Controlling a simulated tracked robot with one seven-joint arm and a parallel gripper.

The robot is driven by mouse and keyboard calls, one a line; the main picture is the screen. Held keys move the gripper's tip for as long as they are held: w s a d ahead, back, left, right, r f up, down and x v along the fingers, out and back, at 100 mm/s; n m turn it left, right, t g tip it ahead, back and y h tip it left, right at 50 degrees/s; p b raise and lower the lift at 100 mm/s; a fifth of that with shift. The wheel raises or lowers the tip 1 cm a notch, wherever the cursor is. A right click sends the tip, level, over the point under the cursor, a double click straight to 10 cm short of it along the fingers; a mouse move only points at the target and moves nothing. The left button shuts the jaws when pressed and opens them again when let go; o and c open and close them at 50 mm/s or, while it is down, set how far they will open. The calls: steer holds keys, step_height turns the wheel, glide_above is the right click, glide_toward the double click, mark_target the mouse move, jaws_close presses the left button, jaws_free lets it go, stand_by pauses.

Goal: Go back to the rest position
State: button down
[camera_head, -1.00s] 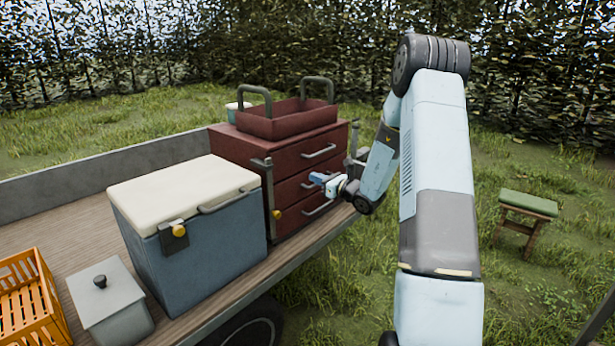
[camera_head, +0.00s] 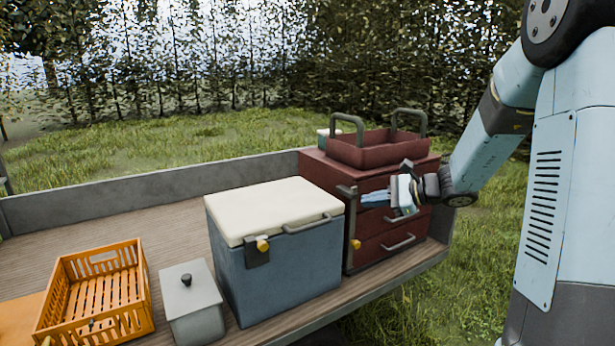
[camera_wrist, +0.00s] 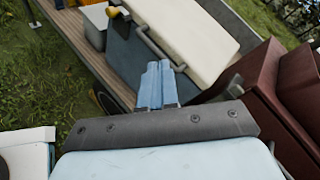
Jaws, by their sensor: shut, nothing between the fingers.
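My gripper (camera_head: 376,199) is in front of the red drawer cabinet (camera_head: 400,243) in the head view, with its fingers pointing left. In the wrist view my gripper's blue fingers (camera_wrist: 156,84) lie together with nothing between them. They point towards the blue cooler (camera_wrist: 127,53) with its cream lid. The gripper hides part of the cabinet's drawer fronts in the head view. I cannot tell the exact gap between the gripper and the cabinet.
The blue cooler (camera_head: 285,275) stands on the trailer bed (camera_head: 110,216), left of the cabinet. A grey lidded box (camera_head: 193,308) and an orange crate (camera_head: 139,286) stand further left. A red tray (camera_head: 376,149) sits on the cabinet. Grass (camera_head: 240,139) and a hedge lie behind.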

steer(key=s+a+r+n+g+h, duration=0.1)
steer(key=s+r+n+g+h, duration=0.2)
steer(key=s, duration=0.5)
steer(key=s+a+r+n+h, duration=0.1)
steer(key=s+n+h, duration=0.1)
steer(key=s+n, duration=0.55)
steer(key=s+d+r+n+t+h, duration=0.1)
steer(key=s+d+r+n+h, duration=0.1)
steer(key=s, duration=0.5)
steer(key=s+d+r+n+t+h, duration=0.1)
steer(key=s+d+r+n+h, duration=0.1)
steer(key=s+d+h, duration=0.3)
steer(key=s+d+n, duration=0.1)
steer(key=s, duration=0.1)
steer(key=shift+s+d+n+t+h, duration=0.3)
steer(key=shift+s+d+n+t, duration=0.05)
steer(key=shift+t, duration=0.05)
